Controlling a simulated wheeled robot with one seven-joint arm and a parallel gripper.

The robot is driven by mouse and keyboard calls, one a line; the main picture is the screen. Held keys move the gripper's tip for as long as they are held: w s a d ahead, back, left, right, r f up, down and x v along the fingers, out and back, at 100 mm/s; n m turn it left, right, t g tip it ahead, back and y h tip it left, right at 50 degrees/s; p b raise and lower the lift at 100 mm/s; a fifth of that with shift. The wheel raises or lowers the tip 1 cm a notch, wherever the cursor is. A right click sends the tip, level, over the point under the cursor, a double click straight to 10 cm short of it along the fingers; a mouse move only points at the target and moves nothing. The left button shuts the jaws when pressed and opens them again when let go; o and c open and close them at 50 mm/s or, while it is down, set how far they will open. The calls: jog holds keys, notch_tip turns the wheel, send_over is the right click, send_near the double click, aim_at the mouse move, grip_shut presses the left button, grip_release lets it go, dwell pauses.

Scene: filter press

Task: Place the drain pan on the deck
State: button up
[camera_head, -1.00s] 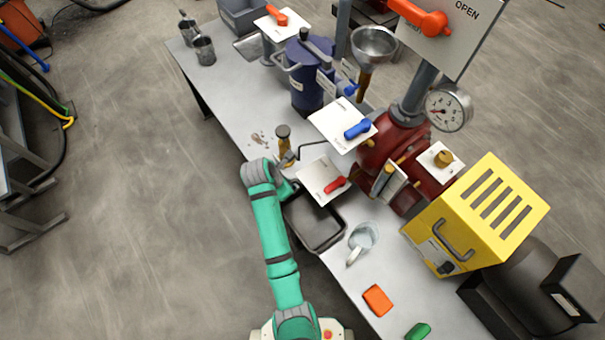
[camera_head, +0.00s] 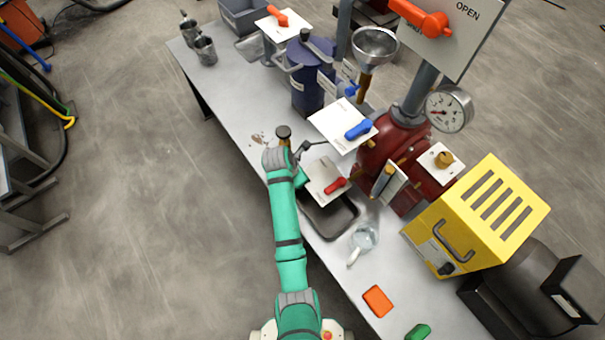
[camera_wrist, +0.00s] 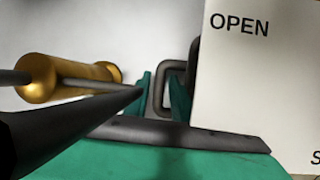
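The drain pan (camera_head: 338,222) is a dark, shallow rectangular tray in the head view. It is over the front edge of the grey deck (camera_head: 232,110), partly covered by the white plate with the red lever (camera_head: 325,181). I cannot tell whether it touches the deck. My gripper (camera_wrist: 160,97) is at the pan's far left, beside the brass post. In the wrist view a dark loop handle (camera_wrist: 160,70) passes between its green fingers, and they appear closed on it. In the head view my arm hides the grip.
A brass cylinder (camera_wrist: 70,78) is close on the left in the wrist view, with the OPEN plate (camera_wrist: 255,80) close on the right. A clear jug (camera_head: 364,238), an orange block (camera_head: 377,301) and a yellow box (camera_head: 480,215) stand to the right. The deck's left part is mostly clear.

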jog(key=shift+o, duration=0.3)
jog(key=shift+r, duration=0.1)
jog(key=v, duration=1.2)
